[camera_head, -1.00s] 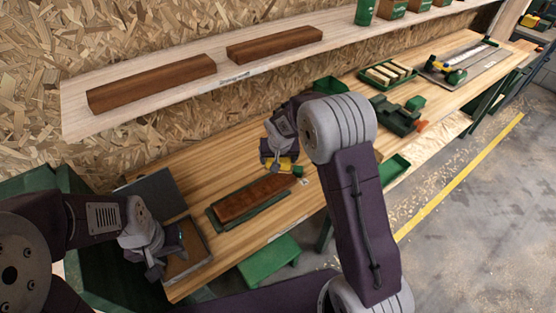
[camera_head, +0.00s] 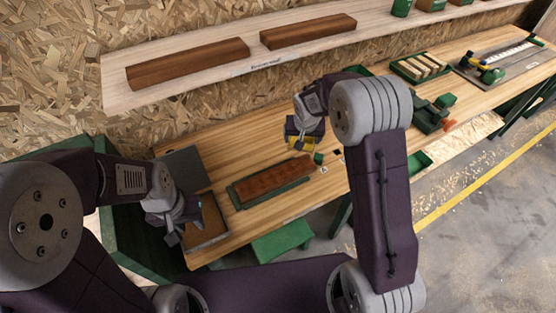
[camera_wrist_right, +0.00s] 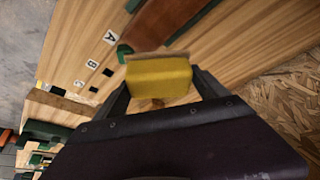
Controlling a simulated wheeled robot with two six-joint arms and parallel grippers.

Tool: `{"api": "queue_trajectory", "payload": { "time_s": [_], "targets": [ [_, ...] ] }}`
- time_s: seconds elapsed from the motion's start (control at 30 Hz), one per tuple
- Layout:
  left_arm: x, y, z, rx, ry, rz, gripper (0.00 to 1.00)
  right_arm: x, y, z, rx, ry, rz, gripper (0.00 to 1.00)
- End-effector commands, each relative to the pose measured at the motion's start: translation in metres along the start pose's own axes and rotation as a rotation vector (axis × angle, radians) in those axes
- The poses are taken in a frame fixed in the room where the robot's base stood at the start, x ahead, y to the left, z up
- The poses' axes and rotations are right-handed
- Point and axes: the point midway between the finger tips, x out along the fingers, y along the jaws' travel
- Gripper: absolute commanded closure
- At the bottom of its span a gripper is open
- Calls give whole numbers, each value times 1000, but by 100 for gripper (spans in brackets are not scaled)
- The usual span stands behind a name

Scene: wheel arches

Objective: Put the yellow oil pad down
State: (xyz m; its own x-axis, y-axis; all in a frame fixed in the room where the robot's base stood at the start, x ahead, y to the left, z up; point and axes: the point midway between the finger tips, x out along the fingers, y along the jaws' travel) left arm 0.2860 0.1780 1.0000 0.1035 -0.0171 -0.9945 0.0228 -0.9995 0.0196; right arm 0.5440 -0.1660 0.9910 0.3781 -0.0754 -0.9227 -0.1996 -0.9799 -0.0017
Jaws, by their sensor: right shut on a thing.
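The yellow oil pad (camera_head: 302,139) is held in my right gripper (camera_head: 304,137), over the workbench just behind the right end of a brown wooden plank (camera_head: 272,181). In the right wrist view the pad (camera_wrist_right: 158,78) sits between the two dark fingers (camera_wrist_right: 162,92), with a thin pale layer along its far edge. The plank lies in a green holder (camera_head: 241,201) on the bench. I cannot tell how far the pad is above the bench. My left gripper (camera_head: 180,233) hangs over a shallow tray (camera_head: 212,238) at the bench's left end; its fingers are too small to read.
The bench (camera_head: 218,165) has labels A (camera_wrist_right: 109,38) and B (camera_wrist_right: 92,64) and small black squares near the plank's end. Green tools (camera_head: 433,114) and a tray of wooden blocks (camera_head: 420,67) stand farther right. A shelf (camera_head: 200,91) with two planks runs above.

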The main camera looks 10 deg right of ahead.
Motion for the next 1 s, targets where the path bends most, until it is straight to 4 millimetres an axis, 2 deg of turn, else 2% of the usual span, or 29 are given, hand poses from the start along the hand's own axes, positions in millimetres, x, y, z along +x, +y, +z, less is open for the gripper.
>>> {"api": "queue_trajectory", "payload": {
  "time_s": [0.1,0.17,0.3,0.5,0.7,0.83,1.0],
  "targets": [
    [0,0,0,0,0,0,64,-14,5,-13,14,6,4,82],
    [0,0,0,0,0,0,64,-25,12,-12,27,5,10,82],
    [0,0,0,0,0,0,64,-47,28,9,59,2,24,82],
    [0,0,0,0,0,0,64,-65,42,52,28,0,12,82],
    [0,0,0,0,0,0,64,-71,49,95,-40,0,-17,82],
    [0,0,0,0,0,0,64,-67,51,121,-106,-3,-45,82],
    [0,0,0,0,0,0,64,-66,49,118,-150,2,-64,82]
  ]
}}
